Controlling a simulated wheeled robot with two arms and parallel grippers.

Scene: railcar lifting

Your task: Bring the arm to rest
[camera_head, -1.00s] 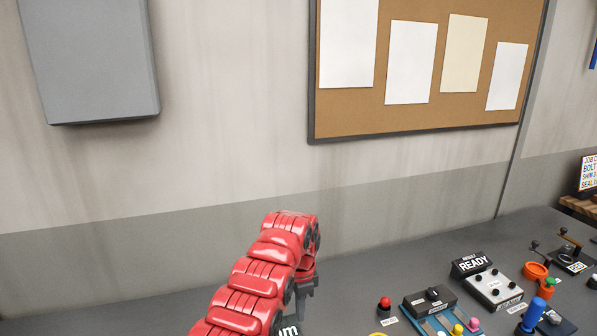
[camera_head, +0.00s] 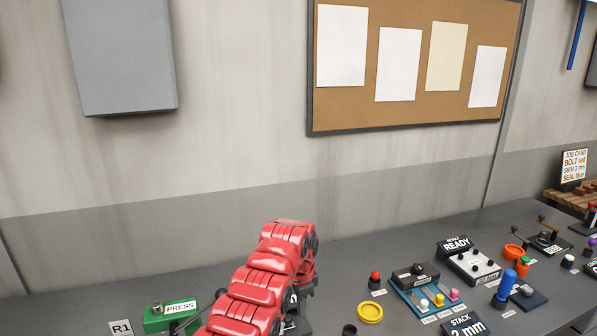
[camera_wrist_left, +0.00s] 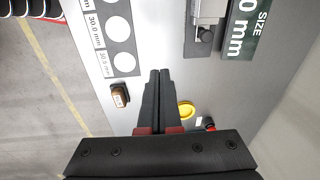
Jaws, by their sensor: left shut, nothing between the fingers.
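My left arm, with red covers, reaches in from the bottom of the head view over the grey bench (camera_head: 350,258). Its dark gripper (camera_head: 303,287) shows partly past the red covers. In the left wrist view my left gripper (camera_wrist_left: 159,76) has its two black fingers together, with nothing between them. The fingers point over the bench top, apart from the yellow ring (camera_wrist_left: 186,110) at their right. My right gripper is in neither view.
The head view shows a green PRESS box (camera_head: 172,316) left of my arm. Right of it are a red button (camera_head: 375,280), a READY box (camera_head: 457,246) and a blue handle (camera_head: 506,284). The left wrist view shows a hole gauge strip (camera_wrist_left: 101,34) and a SIZE display (camera_wrist_left: 247,30).

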